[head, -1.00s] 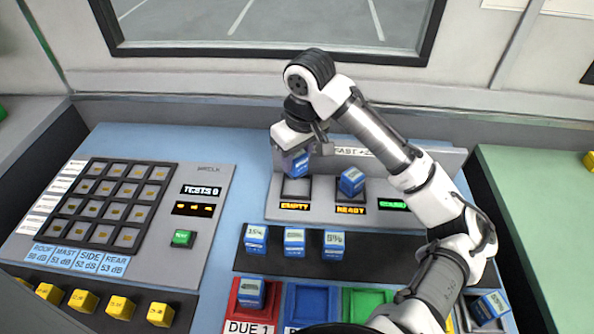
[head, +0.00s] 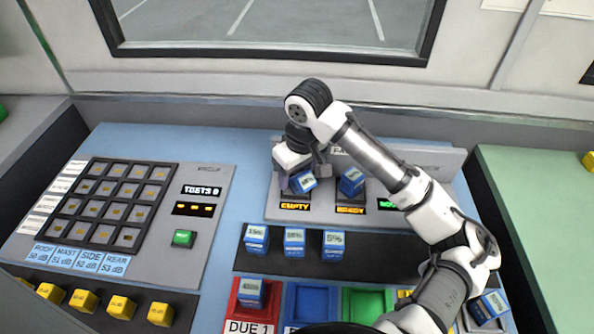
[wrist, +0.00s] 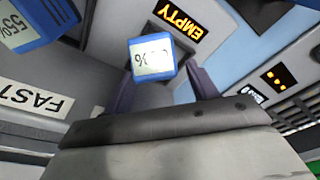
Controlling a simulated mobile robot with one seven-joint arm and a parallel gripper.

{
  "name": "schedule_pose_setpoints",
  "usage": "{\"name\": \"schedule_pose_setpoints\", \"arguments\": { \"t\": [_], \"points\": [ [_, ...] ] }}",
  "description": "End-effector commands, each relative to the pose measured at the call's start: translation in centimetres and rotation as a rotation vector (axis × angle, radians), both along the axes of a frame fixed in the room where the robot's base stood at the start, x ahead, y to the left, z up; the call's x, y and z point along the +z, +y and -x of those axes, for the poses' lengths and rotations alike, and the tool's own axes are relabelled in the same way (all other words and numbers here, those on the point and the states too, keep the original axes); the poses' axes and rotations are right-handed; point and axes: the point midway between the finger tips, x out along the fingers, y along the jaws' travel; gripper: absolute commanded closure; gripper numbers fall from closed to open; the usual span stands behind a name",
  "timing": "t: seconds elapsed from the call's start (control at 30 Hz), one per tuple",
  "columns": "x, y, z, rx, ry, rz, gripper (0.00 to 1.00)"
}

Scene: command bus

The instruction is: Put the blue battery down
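The blue battery (head: 303,182) with a white label is at the charger's left slot, above the lit EMPTY sign (head: 295,206). It looks tilted. My gripper (head: 308,174) is low around it. In the wrist view the battery (wrist: 152,58) lies between my two spread fingers (wrist: 163,78), with a gap to the right finger, so the gripper looks open. The dark slot (wrist: 182,48) shows partly behind the battery; whether the battery touches the slot floor is hidden.
Another blue battery (head: 351,181) stands in the neighbouring charger slot, close to my gripper. Several blue batteries stand on the dark strip (head: 275,262) in front. One sits in the red tray (head: 240,309). The button panel (head: 183,238) is to the left.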

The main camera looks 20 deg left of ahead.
Motion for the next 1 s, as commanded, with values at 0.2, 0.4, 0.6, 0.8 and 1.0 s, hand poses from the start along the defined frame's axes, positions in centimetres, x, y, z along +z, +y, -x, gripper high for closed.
{"name": "schedule_pose_setpoints", "arguments": {
  "t": [0.2,0.4,0.6,0.8,1.0],
  "points": [
    [0.6,0.0,0.0,0.0,-0.003,-0.001,0.42],
    [3.8,-0.4,0.2,0.001,-0.005,-0.002,0.42],
    [8.2,-1.1,0.5,-0.001,-0.007,0.0,0.42],
    [11.0,-1.5,0.7,-0.002,-0.005,0.001,0.42],
    [12.0,-1.6,0.8,-0.001,-0.003,-0.002,0.42]
  ]
}}
